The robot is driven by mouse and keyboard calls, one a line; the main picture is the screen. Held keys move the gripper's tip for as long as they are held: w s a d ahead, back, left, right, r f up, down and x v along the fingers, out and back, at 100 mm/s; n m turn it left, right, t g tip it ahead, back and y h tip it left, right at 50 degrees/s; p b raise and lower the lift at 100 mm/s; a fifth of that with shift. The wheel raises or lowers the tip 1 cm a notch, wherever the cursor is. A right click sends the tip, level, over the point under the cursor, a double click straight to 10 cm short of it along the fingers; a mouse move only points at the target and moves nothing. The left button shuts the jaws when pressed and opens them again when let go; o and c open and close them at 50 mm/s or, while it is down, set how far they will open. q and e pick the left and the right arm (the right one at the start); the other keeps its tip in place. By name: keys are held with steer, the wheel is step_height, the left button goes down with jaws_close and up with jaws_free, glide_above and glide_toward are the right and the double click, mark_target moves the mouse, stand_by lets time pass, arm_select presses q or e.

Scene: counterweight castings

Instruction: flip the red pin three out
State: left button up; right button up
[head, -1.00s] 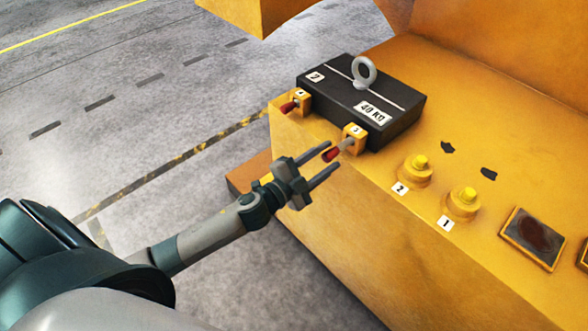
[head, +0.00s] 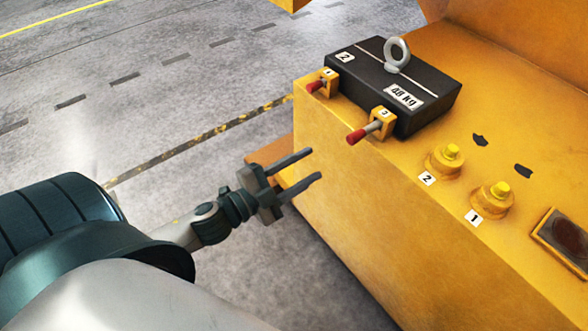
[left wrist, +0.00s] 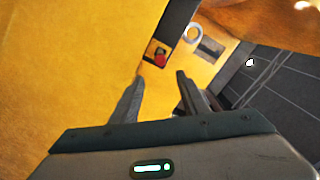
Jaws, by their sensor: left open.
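Pin three's red-tipped handle (head: 357,136) sticks out on a grey shaft from a small yellow block (head: 383,122) labelled 3. The block sits against a black casting (head: 392,85) marked 2 and about 48 kg. The handle points outward over the yellow body's front edge. My left gripper (head: 315,164) is open and empty, left of the red handle and a little lower in the head view, apart from it. In the left wrist view a red tip (left wrist: 160,60) shows just beyond and between my open fingers (left wrist: 160,80). My right gripper is not in view.
Another red-handled pin (head: 314,87) sits at the casting's left corner. A grey lifting eye (head: 397,54) tops the casting. Two yellow knobs (head: 446,160) labelled 2 and 1 (head: 492,199) stand to the right. The floor (head: 170,110) left of the yellow body (head: 380,220) is open.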

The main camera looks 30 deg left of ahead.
arm_select(q)
steer(key=shift+b+v, duration=0.3)
steer(key=shift+v, duration=1.1)
steer(key=a+f+n+g+y, duration=0.2)
steer(key=a+f, duration=0.2)
steer(key=f, duration=0.7)
steer(key=a+f+n+g+y, duration=0.1)
steer(key=a+f+n+y, duration=0.15)
steer(key=f, duration=0.85)
steer(key=s+a+f+n+g+y, duration=0.1)
steer(key=s+f+n+g, duration=0.15)
steer(key=f, duration=0.75)
steer(key=s+a+f+n+g+y, duration=0.15)
steer(key=s+f, duration=0.25)
steer(key=f, duration=0.5)
steer(key=s+d+f+n+g, duration=0.2)
steer(key=s+f+g, duration=0.2)
steer(key=s+f, duration=1.1)
steer(key=s+d+f+n+g, duration=0.1)
steer(key=s+d+f, duration=0.3)
steer(key=s, duration=0.4)
steer(key=s+d+f+n+g, duration=0.1)
steer(key=s+d+f+g, duration=0.3)
steer(key=s, duration=0.5)
steer(key=shift+f+h, duration=0.4)
steer(key=shift+f, duration=0.5)
